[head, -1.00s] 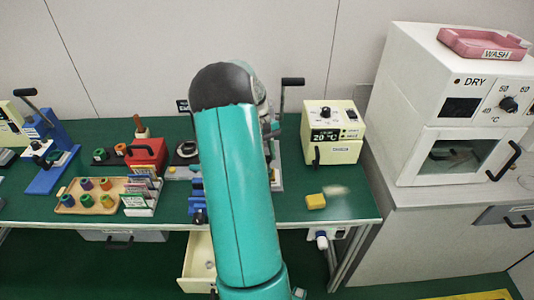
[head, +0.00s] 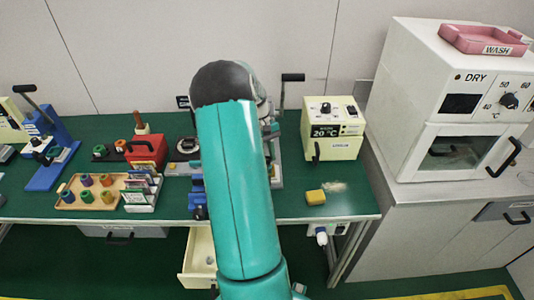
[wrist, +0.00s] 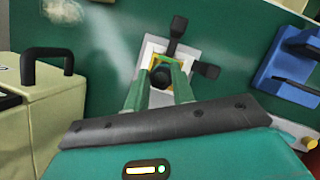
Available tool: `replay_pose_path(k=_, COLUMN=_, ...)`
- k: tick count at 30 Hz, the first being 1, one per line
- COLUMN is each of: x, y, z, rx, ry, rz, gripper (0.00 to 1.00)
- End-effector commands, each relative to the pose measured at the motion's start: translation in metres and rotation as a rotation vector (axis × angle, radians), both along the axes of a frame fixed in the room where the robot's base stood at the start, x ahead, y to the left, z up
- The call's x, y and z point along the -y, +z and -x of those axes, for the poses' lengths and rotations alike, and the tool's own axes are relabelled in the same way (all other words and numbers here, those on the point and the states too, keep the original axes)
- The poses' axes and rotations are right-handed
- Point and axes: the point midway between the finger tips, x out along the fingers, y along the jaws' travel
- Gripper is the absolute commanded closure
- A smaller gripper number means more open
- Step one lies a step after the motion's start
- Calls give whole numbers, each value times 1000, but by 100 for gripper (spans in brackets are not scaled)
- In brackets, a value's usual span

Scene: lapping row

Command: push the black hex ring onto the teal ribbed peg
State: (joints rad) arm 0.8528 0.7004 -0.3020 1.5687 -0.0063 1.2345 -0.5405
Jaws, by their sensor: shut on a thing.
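In the wrist view my gripper (wrist: 161,92) reaches away from the camera, with two green fingers closed around a small dark piece. This dark piece looks like the black hex ring (wrist: 162,75); its outline is too small to make out. It is over a yellow and white fixture (wrist: 150,52) with black handles. I cannot make out the teal ribbed peg; the ring and fingers cover the middle of the fixture. Whether the ring touches a peg cannot be told. In the head view my arm hides the gripper and the ring.
A cream 20 °C box (head: 332,130) stands right of my arm, with a yellow block (head: 316,197) before it. A wooden tray (head: 75,205) of coloured rings, a red box (head: 147,152) and a blue press (head: 50,150) are left. A drawer (head: 197,262) hangs open below.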

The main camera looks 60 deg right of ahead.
Motion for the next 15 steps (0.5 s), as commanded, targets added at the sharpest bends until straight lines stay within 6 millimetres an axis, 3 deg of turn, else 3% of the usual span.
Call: replay_pose_path(k=15, x=0, y=-12, z=0, rx=-1, ry=0, rz=-1, gripper=97)
